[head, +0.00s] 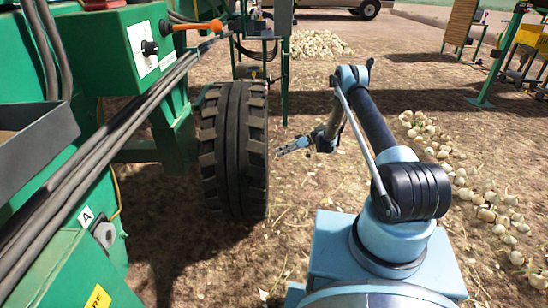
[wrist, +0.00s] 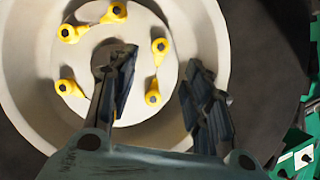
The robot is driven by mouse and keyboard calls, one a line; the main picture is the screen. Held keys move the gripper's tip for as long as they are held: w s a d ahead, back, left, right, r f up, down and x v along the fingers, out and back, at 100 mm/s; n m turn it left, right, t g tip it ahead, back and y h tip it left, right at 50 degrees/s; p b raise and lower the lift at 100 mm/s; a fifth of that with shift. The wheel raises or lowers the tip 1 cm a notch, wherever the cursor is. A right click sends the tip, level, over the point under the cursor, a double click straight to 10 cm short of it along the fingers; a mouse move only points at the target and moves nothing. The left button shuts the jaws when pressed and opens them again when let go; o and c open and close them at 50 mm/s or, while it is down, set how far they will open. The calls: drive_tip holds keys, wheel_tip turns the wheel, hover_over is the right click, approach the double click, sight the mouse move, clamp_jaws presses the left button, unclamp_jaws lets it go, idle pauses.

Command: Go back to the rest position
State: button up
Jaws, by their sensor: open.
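My gripper (head: 296,147) is open and empty at the end of my blue and black arm, just right of the big black tyre (head: 234,150) in the head view. In the wrist view my gripper (wrist: 165,90) has its two dark fingers spread apart. Behind the fingers is the pale wheel hub (wrist: 215,25) with several yellow lug markers (wrist: 118,12) on its bolts. The fingers overlap the hub in the picture. I cannot tell the exact gap, but in the head view the gripper looks apart from the tyre.
A green machine (head: 60,190) with a grey tray (head: 28,140), an orange-handled lever (head: 195,26) and a black knob (head: 150,47) stands at left. Onions (head: 470,195) lie in a row at right, with a heap (head: 320,44) behind. Bare ground lies between tyre and arm.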

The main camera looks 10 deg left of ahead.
drive_tip(key=shift+w+d+r, duration=0.2)
drive_tip(key=shift+w+d, duration=0.05)
drive_tip(key=shift+d, duration=0.25)
